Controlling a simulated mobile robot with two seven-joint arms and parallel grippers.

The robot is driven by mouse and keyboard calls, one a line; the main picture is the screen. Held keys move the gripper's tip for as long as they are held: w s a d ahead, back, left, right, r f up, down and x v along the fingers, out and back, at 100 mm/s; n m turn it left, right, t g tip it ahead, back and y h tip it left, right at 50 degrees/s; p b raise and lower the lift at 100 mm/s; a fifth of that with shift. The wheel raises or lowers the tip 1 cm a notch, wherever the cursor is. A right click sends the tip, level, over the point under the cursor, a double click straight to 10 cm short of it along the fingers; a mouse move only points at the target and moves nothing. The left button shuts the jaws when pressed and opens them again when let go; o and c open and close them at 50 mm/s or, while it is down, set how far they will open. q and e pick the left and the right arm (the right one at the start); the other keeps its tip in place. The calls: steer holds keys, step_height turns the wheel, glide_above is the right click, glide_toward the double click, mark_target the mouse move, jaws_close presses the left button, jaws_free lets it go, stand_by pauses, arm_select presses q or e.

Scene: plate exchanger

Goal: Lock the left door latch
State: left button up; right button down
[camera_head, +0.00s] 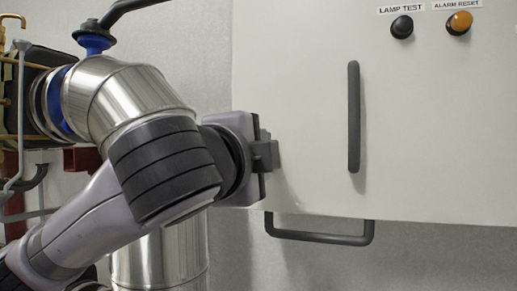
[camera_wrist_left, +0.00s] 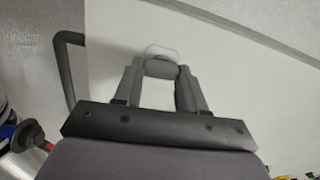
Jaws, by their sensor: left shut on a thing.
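The left door latch (camera_wrist_left: 161,68) is a small grey knob on a pale rounded base on the cabinet face. In the left wrist view it sits between the fingertips of my left gripper (camera_wrist_left: 158,74), which is shut on it. In the head view my left gripper (camera_head: 268,155) is at the lower left of the white cabinet door (camera_head: 300,90), its fingers against the face. The gripper hides the latch there, and I cannot tell the latch's angle. My right gripper is in neither view.
A vertical dark handle (camera_head: 354,117) is on the door to the right of my gripper. A horizontal dark handle (camera_head: 320,238) juts below the cabinet. A black button (camera_head: 402,27) and an orange button (camera_head: 460,22) are above. Silver pipes (camera_head: 125,92) crowd the left.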

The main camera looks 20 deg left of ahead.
arm_select(q)
steer(key=shift+m, duration=0.6)
steer(key=o, duration=1.1)
steer(key=shift+c, duration=0.2)
steer(key=s+b, duration=0.1)
steer(key=s, duration=0.6)
steer(key=shift+s+a+f, duration=0.1)
steer(key=shift+s, duration=0.05)
